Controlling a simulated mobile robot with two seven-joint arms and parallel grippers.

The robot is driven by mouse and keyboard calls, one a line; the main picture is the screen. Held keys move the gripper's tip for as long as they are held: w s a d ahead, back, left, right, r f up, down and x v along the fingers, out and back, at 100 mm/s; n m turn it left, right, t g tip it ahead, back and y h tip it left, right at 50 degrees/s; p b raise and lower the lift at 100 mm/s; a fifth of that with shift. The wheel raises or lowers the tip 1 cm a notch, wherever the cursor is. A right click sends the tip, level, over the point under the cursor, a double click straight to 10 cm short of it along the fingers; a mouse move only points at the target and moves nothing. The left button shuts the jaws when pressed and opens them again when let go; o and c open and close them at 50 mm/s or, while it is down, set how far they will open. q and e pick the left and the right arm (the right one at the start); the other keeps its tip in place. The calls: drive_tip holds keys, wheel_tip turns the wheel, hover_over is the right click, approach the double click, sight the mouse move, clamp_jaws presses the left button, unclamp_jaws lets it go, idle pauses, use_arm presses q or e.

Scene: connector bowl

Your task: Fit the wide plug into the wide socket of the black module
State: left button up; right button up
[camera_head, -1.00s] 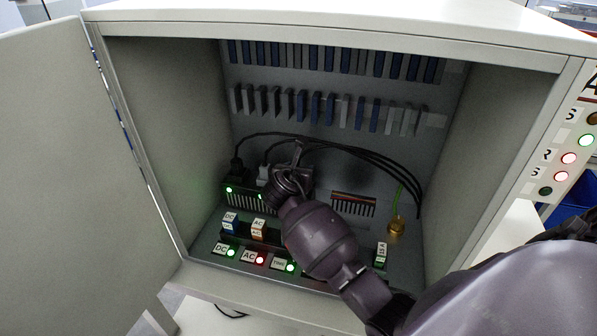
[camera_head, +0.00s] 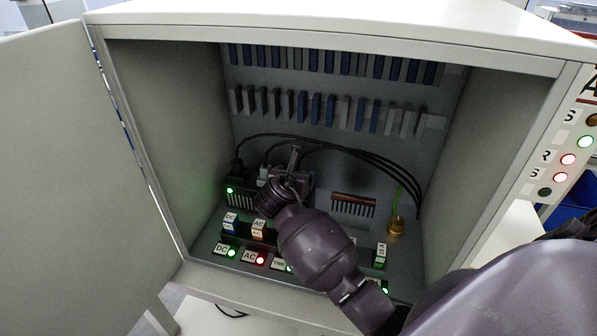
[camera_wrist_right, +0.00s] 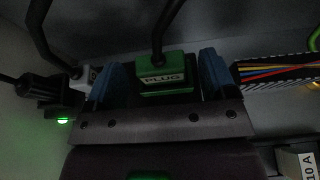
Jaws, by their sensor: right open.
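A green plug marked PLUG (camera_wrist_right: 160,78) sits between the two blue fingers of my right gripper (camera_wrist_right: 162,68) in the wrist view. The fingers are apart, with a dark gap on each side of the plug. A black cable rises from the plug. In the head view my right gripper (camera_head: 292,178) is low inside the cabinet and covers the plug. The black module (camera_head: 240,200) shows at lower left, partly behind my wrist, with a green light lit. I cannot tell how deep the green plug sits or see its socket. My left gripper is out of view.
A black plug (camera_head: 237,166) and a pale grey plug (camera_head: 264,175) stand on the module left of my gripper. Black cables arc behind it. A multicoloured wire strip (camera_head: 353,203) and a brass fitting (camera_head: 396,226) lie to the right. Cabinet walls flank the arm.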

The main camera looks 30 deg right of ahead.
drive_tip(key=v, duration=0.8)
drive_tip(key=shift+p, duration=0.35)
drive_tip(key=shift+a, duration=0.1)
